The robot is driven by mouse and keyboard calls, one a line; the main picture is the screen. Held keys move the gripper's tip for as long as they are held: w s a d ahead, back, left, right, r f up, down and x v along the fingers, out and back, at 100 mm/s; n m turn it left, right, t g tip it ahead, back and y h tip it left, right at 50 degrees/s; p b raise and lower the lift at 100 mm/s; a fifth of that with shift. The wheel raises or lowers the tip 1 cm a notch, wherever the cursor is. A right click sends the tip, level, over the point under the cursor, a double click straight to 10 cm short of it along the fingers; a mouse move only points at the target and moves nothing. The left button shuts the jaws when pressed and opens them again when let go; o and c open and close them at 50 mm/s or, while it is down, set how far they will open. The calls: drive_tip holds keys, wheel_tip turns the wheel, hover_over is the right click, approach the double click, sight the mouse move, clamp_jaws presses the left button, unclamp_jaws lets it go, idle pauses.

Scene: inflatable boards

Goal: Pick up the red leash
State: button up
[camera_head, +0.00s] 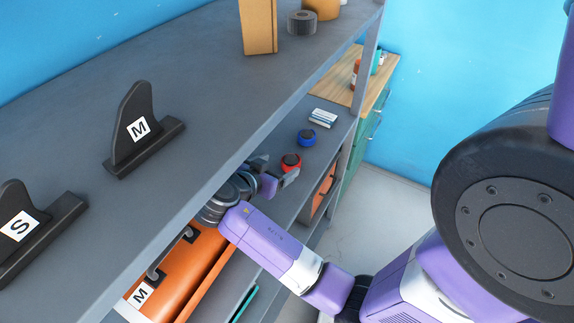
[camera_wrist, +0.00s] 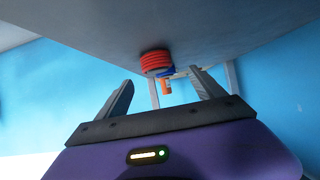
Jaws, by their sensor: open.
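The red leash (camera_head: 291,160) is a small coiled roll on the middle shelf, near its front edge. In the wrist view the red leash (camera_wrist: 155,62) shows as stacked red coils just past my fingertips, roughly centred between them. My gripper (camera_head: 278,169) reaches in over the middle shelf beside the leash, at its near side. In the wrist view my gripper (camera_wrist: 162,88) is open with nothing between its fingers. Part of the leash's near side is hidden by my gripper in the head view.
A blue coil (camera_head: 306,137) sits just behind the red one, then a white-and-blue item (camera_head: 323,118). The upper shelf (camera_head: 200,110) overhangs my arm and holds black fins marked M (camera_head: 133,130) and S (camera_head: 18,225). An orange bag (camera_head: 190,265) lies on the left.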

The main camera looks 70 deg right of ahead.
sight(289, 162)
drive_tip(key=x, duration=0.2)
drive_tip(key=p+x, duration=0.1)
drive_tip(key=x, duration=0.1)
drive_tip(key=p+x, duration=0.1)
drive_tip(key=x, duration=0.2)
drive_tip(key=shift+s+a, duration=0.1)
drive_tip(key=shift+s, duration=0.15)
drive_tip(key=shift+d+f, duration=0.3)
drive_tip(key=shift+d, duration=0.05)
drive_tip(key=shift+r, duration=0.1)
drive_tip(key=c, duration=1.5)
